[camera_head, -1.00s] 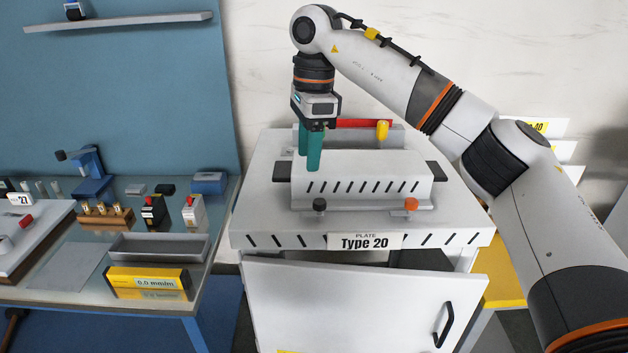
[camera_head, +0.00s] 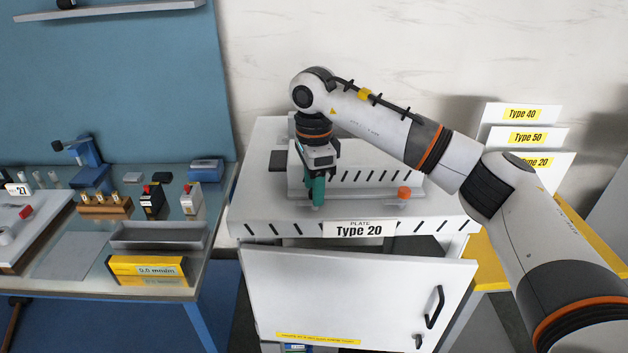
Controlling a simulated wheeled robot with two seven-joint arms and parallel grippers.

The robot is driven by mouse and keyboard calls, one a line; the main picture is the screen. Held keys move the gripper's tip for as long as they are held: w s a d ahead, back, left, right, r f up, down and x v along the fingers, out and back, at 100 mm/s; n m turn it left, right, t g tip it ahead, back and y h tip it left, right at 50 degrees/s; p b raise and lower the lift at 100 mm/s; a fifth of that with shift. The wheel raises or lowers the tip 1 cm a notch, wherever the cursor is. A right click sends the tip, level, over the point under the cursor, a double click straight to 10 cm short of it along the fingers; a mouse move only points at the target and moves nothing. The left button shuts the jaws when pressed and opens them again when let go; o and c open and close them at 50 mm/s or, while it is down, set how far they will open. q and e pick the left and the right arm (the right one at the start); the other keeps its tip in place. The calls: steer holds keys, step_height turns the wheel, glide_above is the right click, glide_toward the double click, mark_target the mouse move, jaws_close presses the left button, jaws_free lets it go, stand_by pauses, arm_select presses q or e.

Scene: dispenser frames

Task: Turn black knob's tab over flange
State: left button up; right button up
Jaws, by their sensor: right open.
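The dispenser frame (camera_head: 380,185) is a white slotted block on the white cabinet top. Its front flange (camera_head: 365,205) runs along the lower edge. My right gripper (camera_head: 317,203) has green fingers pointing down at the left part of the flange, where the black knob stood in the earlier view. The black knob is hidden behind the fingers, so its tab and any contact cannot be seen. The right gripper is open. An orange knob (camera_head: 404,193) stands at the flange's right part. My left gripper is not in view.
A "Type 20" plate label (camera_head: 359,229) marks the cabinet's front edge. The cabinet door (camera_head: 350,290) hangs partly open below. Left is a bench with a grey tray (camera_head: 160,237) and a yellow level box (camera_head: 150,270). Type signs (camera_head: 525,137) stand at the right.

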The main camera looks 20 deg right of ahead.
steer(key=shift+f, duration=0.1)
steer(key=c, duration=1)
